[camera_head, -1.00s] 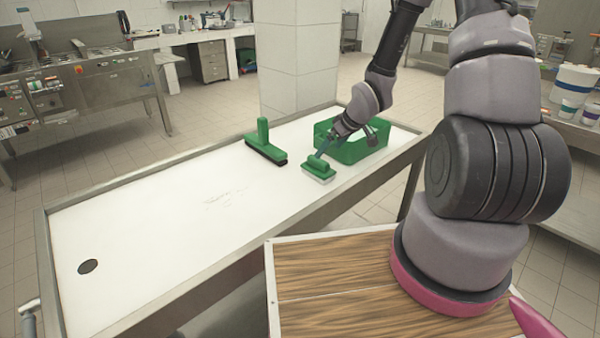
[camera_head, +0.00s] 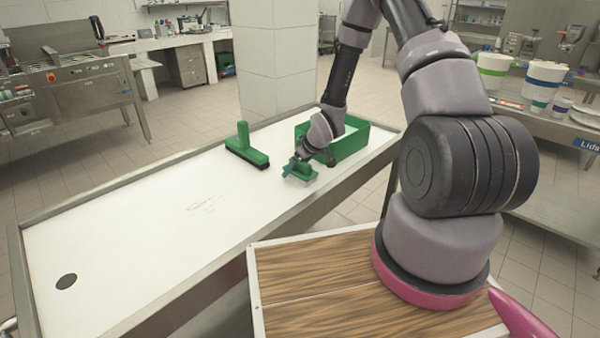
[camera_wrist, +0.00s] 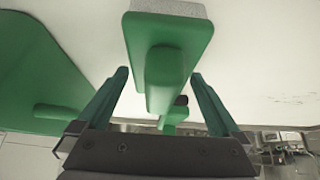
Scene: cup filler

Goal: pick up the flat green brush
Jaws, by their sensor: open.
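The flat green brush (camera_head: 302,174) lies on the white table top, beside the green box. In the wrist view its green body and raised handle (camera_wrist: 165,60) fill the upper middle, with pale bristles at the top edge. My gripper (camera_head: 296,162) is down at the brush. In the wrist view its two fingers (camera_wrist: 160,76) are open, one on each side of the handle, with a visible gap on both sides. My gripper hides part of the brush in the head view.
A green box (camera_head: 350,143) stands close behind my gripper; its wall (camera_wrist: 40,70) fills the wrist view's left. A taller green brush with an upright handle (camera_head: 243,137) stands to the left. The table (camera_head: 130,225) is clear farther left, with a dark round hole and raised metal edges.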

